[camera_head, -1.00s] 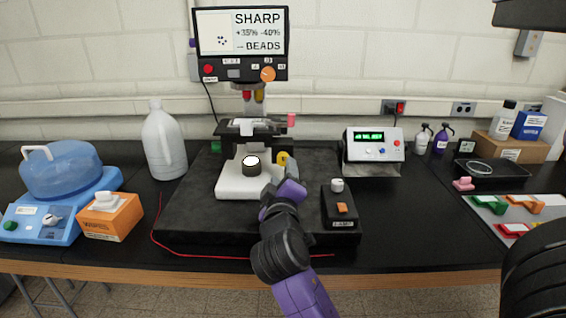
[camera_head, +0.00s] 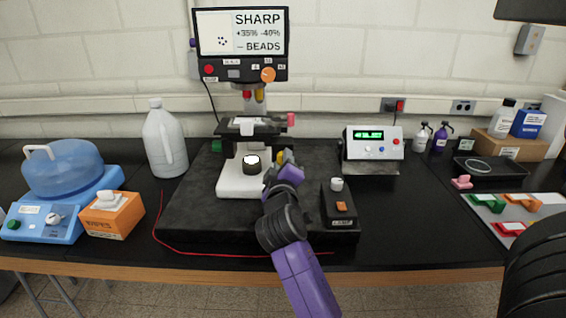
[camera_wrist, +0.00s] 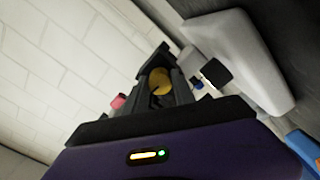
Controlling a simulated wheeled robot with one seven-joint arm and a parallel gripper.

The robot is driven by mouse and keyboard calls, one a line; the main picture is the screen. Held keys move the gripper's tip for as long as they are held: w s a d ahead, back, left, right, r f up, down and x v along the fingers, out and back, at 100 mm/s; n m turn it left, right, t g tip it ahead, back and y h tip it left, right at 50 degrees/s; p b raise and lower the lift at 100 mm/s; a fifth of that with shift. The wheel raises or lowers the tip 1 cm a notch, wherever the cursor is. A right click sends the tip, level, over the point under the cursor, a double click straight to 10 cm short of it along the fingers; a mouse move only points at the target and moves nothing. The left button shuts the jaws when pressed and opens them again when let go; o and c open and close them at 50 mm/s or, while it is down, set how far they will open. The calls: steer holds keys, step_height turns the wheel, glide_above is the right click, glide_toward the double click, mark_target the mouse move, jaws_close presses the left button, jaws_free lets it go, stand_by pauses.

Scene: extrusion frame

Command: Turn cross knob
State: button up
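The microscope has a white base (camera_head: 232,185), a dark stage and several coloured knobs; no label tells me which is the cross knob. A yellow knob (camera_head: 280,157) at its right side is partly hidden by my gripper (camera_head: 285,170) in the head view. In the wrist view, the yellow knob (camera_wrist: 160,81) lies in line between the dark fingers of my gripper (camera_wrist: 163,72). The fingers look apart, and I cannot see them touching the knob. A pink knob (camera_head: 291,119) sticks out at the stage's right; it also shows in the wrist view (camera_wrist: 118,101).
A black lamp box (camera_head: 340,212) with an orange switch stands close right of my arm. A monitor (camera_head: 241,45) hangs above. A red cord (camera_head: 200,253) runs along the mat's front.

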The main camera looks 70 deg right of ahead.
jaws_close()
steer(key=shift+f+m+b, duration=0.15)
steer(key=shift+m+b, duration=0.15)
steer(key=shift+b, duration=0.1)
steer(key=m+b, duration=0.2)
steer(key=shift+f+m+b, duration=0.1)
steer(key=shift+m+b, duration=0.2)
steer(key=shift+b, duration=0.1)
steer(key=shift+m+b, duration=2.1)
steer(key=shift+m, duration=0.4)
steer(key=shift+r, duration=0.2)
